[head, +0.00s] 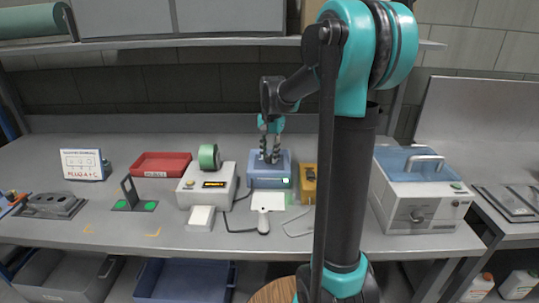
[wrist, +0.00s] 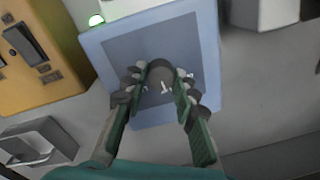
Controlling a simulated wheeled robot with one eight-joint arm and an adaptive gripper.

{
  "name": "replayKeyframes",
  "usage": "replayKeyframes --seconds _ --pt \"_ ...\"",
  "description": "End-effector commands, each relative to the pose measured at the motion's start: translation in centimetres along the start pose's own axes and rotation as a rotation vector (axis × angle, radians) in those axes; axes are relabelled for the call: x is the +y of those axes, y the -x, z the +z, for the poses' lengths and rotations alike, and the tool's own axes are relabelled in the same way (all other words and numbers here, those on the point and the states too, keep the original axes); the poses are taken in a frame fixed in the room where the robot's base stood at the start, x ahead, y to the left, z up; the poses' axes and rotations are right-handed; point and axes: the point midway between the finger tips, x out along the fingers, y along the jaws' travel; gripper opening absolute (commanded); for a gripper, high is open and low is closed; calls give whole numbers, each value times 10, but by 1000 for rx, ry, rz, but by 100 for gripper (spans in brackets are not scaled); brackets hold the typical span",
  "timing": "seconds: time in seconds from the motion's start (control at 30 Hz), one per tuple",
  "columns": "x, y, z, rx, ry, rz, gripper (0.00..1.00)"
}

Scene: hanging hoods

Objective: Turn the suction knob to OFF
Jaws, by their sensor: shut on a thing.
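A blue box (head: 257,183) stands near the middle of the bench; its blue face (wrist: 206,55) also fills the middle of the wrist view. A dark round knob (wrist: 161,69) sits on this face, with small white marks beside it that I cannot read. My gripper (head: 270,150) is over the box in the head view. In the wrist view its green-padded fingers (wrist: 162,80) are shut on the knob, one on each side. In the head view the fingers hide the knob. A green light (head: 285,181) glows on the box's front.
A yellow box with switches (head: 309,184) stands close to the right of the blue box. A white device with a green roll (head: 208,157) is on the left. A lidded machine (head: 420,190) stands farther right.

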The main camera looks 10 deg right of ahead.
Motion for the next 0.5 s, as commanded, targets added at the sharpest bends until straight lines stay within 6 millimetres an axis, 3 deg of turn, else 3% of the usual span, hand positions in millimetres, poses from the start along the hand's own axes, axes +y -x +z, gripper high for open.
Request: replayKeyframes --seconds 0.5 --pt "-1 0 -1 -23 445 0 0"
